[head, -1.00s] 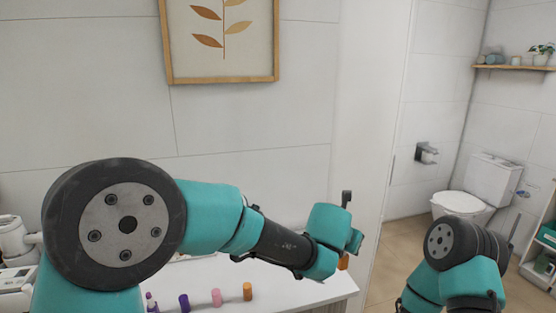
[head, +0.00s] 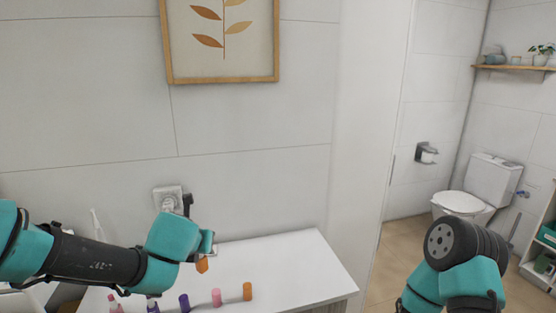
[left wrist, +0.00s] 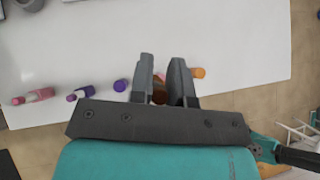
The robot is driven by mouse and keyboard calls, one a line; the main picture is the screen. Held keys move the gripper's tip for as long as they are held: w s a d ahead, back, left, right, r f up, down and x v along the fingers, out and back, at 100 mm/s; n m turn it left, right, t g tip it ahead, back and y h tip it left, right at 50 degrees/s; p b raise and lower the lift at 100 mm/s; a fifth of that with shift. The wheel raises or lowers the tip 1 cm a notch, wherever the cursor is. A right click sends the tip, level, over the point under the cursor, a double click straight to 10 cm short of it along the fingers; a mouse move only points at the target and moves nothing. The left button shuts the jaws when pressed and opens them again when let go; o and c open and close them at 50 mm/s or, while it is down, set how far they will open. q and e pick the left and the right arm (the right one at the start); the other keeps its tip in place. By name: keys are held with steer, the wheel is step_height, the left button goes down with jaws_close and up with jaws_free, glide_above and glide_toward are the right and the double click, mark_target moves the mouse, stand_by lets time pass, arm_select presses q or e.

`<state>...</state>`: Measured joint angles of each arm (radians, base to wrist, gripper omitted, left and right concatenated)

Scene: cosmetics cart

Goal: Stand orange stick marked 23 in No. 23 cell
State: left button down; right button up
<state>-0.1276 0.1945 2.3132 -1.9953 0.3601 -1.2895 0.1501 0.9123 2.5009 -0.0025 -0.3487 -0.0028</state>
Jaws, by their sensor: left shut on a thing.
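My left gripper (head: 205,254) is shut on an orange stick (head: 202,265) and holds it above the white cart top. In the left wrist view the fingers (left wrist: 162,62) close around the held stick (left wrist: 159,94), which shows brownish orange in their shadow. Its mark cannot be read. The No. 23 cell cannot be made out in either view. My right gripper is out of view; only part of that arm shows at the right.
The cart top (head: 300,262) is bare to the right of the row. A wall with a socket (head: 167,198) stands behind the cart.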

arm_select(q)
steer(key=shift+s+a, duration=0.2)
steer(key=shift+a, duration=0.25)
steer(key=shift+w, duration=0.1)
